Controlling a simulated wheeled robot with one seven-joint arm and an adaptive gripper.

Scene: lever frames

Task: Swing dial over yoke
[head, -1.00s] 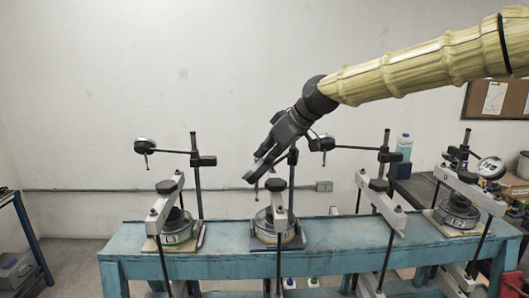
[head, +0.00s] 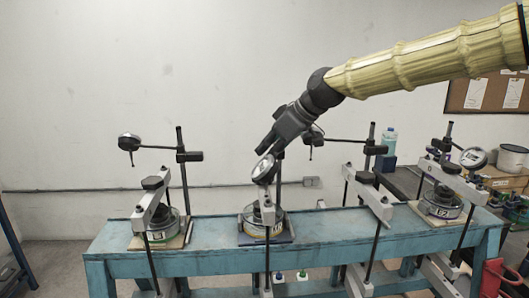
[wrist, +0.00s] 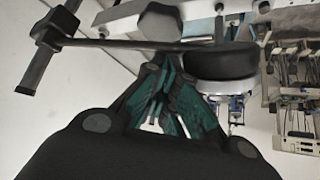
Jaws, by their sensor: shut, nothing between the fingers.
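My gripper (head: 266,148) is shut and empty, angled down to the left over the second station. In the wrist view its dark and teal fingers (wrist: 165,100) lie beside the dial's arm rod (wrist: 130,44). The dial (head: 263,168) is round with a pale face, just below the fingertips; contact is unclear. The wrist view shows its dark housing (wrist: 221,62) right of the fingers. The dial's post (head: 279,168) stands behind, partly covered.
Similar stations stand along the blue bench (head: 200,234): the left dial (head: 129,142) hangs on its rod, another dial (head: 313,136) is right of my gripper, and a tilted dial (head: 473,157) is far right. A blue bottle (head: 388,146) stands behind. Free air lies above the left stations.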

